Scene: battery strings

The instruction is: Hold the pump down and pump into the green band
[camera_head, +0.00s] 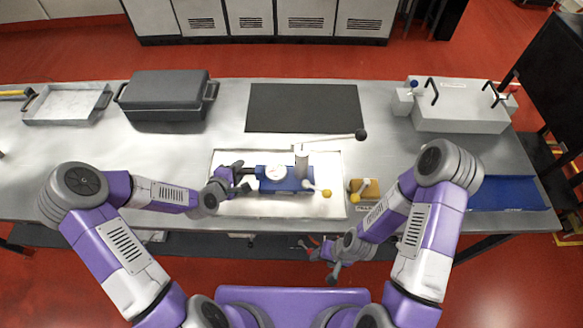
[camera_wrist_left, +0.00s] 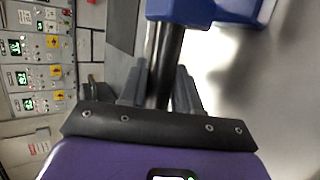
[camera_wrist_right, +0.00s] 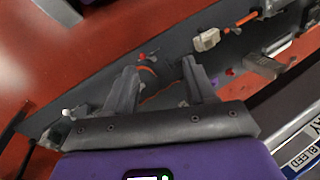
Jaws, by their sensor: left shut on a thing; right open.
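The blue pump (camera_head: 285,180) stands in a shallow white tray (camera_head: 320,208) at the middle of the bench. It has a round white gauge (camera_head: 276,172) on top, a lever with a black knob (camera_head: 360,135) reaching right, and a yellow-knobbed lever (camera_head: 326,193). My left gripper (camera_head: 240,178) is shut on a dark bar (camera_wrist_left: 166,60) at the pump's left end; the pump's blue body (camera_wrist_left: 205,10) shows in the left wrist view. My right gripper (camera_wrist_right: 160,85) is open and empty, in front of the bench edge and below it. The gauge's green band is too small to make out.
A yellow block (camera_head: 368,188) sits right of the tray. A dark mat (camera_head: 304,108) lies behind it. A grey lidded box (camera_head: 168,95) and a metal tray (camera_head: 68,104) stand left; a white case (camera_head: 458,106) and a blue tray (camera_head: 505,194) are right.

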